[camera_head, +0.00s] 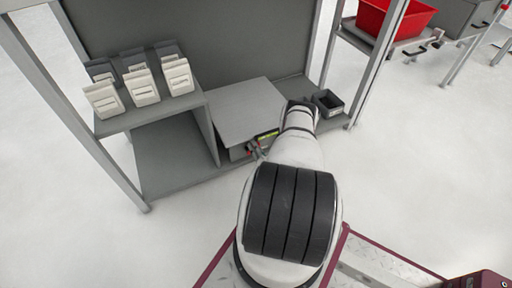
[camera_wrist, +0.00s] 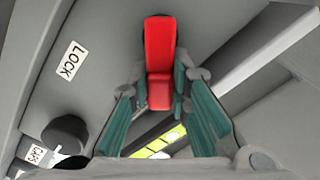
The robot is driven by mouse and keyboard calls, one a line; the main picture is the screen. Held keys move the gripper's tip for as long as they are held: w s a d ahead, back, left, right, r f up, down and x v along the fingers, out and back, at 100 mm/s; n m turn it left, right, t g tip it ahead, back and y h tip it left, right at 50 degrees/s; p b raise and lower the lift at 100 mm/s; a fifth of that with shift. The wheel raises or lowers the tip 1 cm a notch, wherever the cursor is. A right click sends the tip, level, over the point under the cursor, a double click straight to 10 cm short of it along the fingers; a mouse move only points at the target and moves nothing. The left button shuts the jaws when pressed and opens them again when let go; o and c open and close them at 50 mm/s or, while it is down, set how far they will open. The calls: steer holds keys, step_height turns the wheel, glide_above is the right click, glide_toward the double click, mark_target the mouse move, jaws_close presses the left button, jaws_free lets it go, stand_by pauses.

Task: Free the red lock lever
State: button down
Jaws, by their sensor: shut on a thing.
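The red lock lever (camera_wrist: 160,62) stands out from a grey panel face in the middle of the wrist view, with a white LOCK label (camera_wrist: 70,60) to its left. My gripper (camera_wrist: 162,88) has its teal finger pads on both sides of the lever, closed on it. In the head view my gripper (camera_head: 258,147) is at the front of a grey box (camera_head: 240,108) on the bench. The lever is too small and covered there to make out clearly.
A dark round knob (camera_wrist: 65,134) sits at lower left in the wrist view. A raised shelf (camera_head: 150,112) with several white and dark holders stands left of the box. A small dark bin (camera_head: 327,103) is to its right. A red crate (camera_head: 398,18) is farther back.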

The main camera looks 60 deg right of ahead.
steer(key=shift+a+n, duration=0.15)
steer(key=shift+n, duration=0.25)
steer(key=c, duration=1.5)
jaws_free()
